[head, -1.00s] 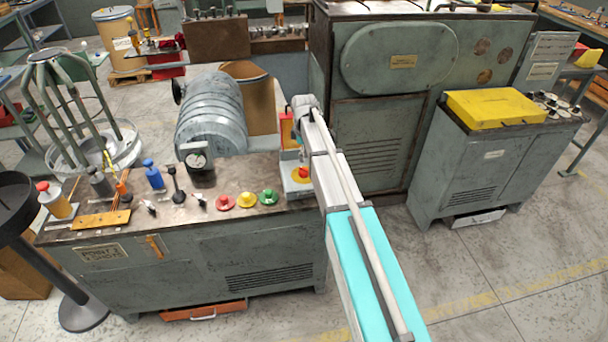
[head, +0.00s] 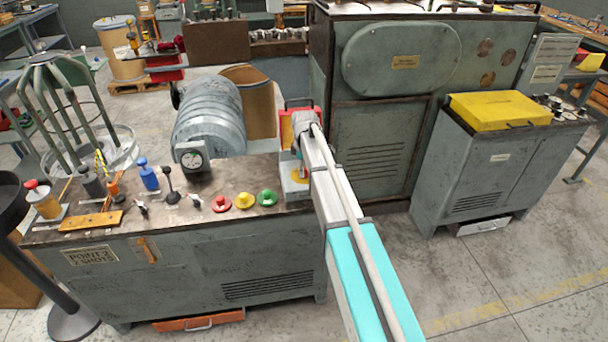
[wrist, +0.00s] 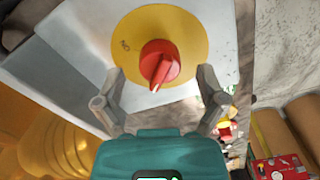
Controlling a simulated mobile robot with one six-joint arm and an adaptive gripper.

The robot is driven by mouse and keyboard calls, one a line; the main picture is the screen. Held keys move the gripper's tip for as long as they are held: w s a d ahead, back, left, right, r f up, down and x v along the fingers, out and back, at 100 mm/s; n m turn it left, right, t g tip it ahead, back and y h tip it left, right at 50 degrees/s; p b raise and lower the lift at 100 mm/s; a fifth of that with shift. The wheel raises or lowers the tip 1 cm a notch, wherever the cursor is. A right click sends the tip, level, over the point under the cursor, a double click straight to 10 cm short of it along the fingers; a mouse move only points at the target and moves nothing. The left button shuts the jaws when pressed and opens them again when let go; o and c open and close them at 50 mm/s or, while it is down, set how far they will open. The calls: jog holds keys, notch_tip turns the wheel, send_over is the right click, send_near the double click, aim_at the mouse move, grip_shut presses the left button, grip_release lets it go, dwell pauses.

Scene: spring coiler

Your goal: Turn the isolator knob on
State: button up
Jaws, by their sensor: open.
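The red isolator knob (wrist: 160,63) sits on a round yellow plate (wrist: 196,32) on a grey box in the wrist view. A pale pointer mark on the knob faces toward the bottom of that picture. My gripper (wrist: 158,78) is open, its fingers on both sides of the knob, apart from it as far as I can tell. In the head view my gripper (head: 299,160) is over the grey box (head: 295,190) at the right end of the console, and my arm hides most of the knob there.
A tall grey-green cabinet (head: 375,140) stands close behind my arm.

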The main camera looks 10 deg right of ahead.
jog(key=shift+f+b, duration=0.3)
jog(key=shift+f, duration=0.15)
jog(key=c, duration=1.1)
jog(key=shift+c, duration=0.2)
